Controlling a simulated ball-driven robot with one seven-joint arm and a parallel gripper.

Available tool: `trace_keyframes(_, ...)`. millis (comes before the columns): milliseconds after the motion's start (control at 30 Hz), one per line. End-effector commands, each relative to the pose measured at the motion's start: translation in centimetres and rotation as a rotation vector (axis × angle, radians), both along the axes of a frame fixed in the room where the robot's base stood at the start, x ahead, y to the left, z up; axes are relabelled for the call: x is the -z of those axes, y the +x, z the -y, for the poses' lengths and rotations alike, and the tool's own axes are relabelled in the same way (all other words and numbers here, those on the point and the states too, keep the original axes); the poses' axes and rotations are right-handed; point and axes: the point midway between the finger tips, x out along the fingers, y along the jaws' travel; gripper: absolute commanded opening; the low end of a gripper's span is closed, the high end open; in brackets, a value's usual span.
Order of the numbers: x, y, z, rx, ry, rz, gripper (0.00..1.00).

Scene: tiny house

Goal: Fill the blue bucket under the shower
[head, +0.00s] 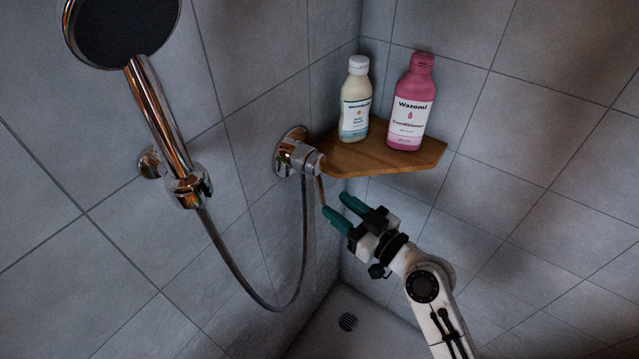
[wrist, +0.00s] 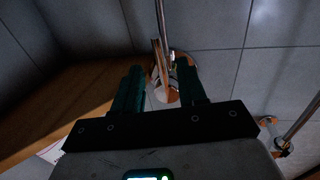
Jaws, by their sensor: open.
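The shower head (head: 122,28) is a round dark-faced disc on a chrome handle, in its wall holder at the upper left. The chrome shower valve (head: 299,153) sits on the left wall beside the shelf, with a thin lever (head: 321,188) pointing down. My gripper (head: 334,206) is open, its two teal fingers pointing up-left just below the valve, close to the lever. In the wrist view the valve's shiny metal (wrist: 166,92) shows between the open fingers. Whether a finger touches the lever I cannot tell. No blue bucket shows in either view.
A wooden corner shelf (head: 375,158) juts out just above my gripper, bearing a white bottle (head: 356,105) and a pink bottle (head: 411,108). A hose (head: 237,272) loops down from the shower head to the valve.

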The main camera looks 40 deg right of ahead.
Motion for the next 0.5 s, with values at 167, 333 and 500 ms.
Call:
trace_keyframes(167,-0.4,3.4,-0.4,0.000,0.001,0.000,0.41)
trace_keyframes(333,-0.3,5.9,-0.6,0.000,0.001,-0.001,0.41)
trace_keyframes(500,-0.1,7.2,-0.8,0.001,0.000,-0.001,0.41)
